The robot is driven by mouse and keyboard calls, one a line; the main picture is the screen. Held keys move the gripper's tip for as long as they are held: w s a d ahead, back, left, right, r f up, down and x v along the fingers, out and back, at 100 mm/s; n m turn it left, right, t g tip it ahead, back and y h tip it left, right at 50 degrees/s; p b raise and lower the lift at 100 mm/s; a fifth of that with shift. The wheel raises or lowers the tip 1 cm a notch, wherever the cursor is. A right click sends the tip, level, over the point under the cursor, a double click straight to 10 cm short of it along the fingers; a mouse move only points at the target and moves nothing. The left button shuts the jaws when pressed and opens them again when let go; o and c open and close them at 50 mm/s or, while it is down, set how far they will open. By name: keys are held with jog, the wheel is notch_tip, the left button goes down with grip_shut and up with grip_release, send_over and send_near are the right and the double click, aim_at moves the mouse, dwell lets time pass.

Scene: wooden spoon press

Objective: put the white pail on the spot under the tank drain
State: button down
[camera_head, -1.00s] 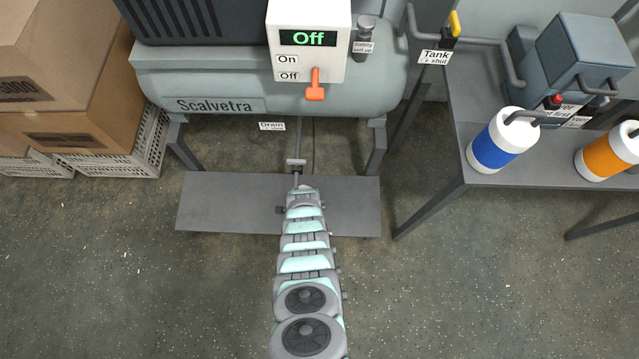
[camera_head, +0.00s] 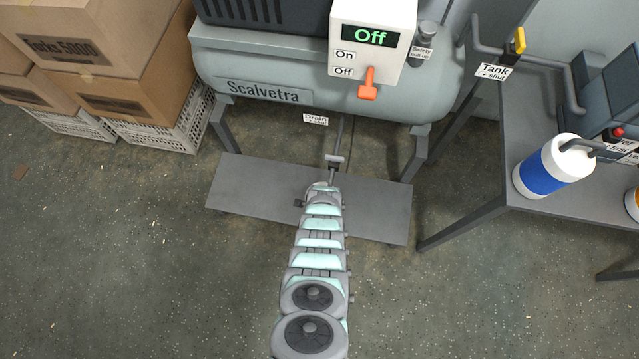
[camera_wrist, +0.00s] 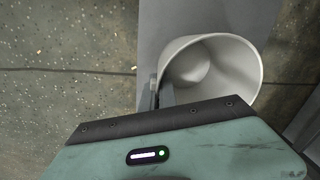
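The white pail (camera_wrist: 228,62) shows in the wrist view with its open mouth toward the camera. My gripper (camera_wrist: 160,92) is at the left side of its rim, with one finger outside and one inside, and looks shut on the wall. In the head view my arm hides the gripper, and I cannot make out the pail. The tank (camera_head: 300,85) has a drain label (camera_head: 316,119) below it. A thin pipe with a drain fitting (camera_head: 337,160) comes down above the grey plate (camera_head: 250,188). Whether the pail touches the surface below it cannot be told.
The tank's legs (camera_head: 414,158) flank the plate. A grey table (camera_head: 490,160) on the right holds a blue-banded white bottle (camera_head: 548,170). Crates (camera_head: 175,130) and cardboard boxes (camera_head: 130,90) stand on the left. The floor at the lower left is clear.

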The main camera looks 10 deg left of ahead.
jog(key=shift+d+f, duration=0.2)
jog(key=shift+d, duration=0.35)
jog(key=c, duration=2.1)
grip_release()
jog(key=shift+c, duration=0.2)
jog(key=shift+o, duration=2.3)
jog(key=shift+w+d+r, duration=0.1)
jog(key=shift+w+d, duration=0.15)
jog(key=shift+d, duration=0.4)
jog(key=shift+w+d+r, duration=0.1)
jog(key=shift+w+d, duration=0.1)
jog(key=shift+d, duration=0.4)
jog(key=shift+o, duration=0.5)
jog(key=shift+s+a, duration=0.15)
jog(key=shift+a, duration=0.4)
notch_tip(320, 180, up, 11)
jog(key=s+p, duration=0.1)
jog(key=p, duration=0.8)
jog(key=shift+d+f+p, duration=0.2)
jog(key=shift+p, duration=0.2)
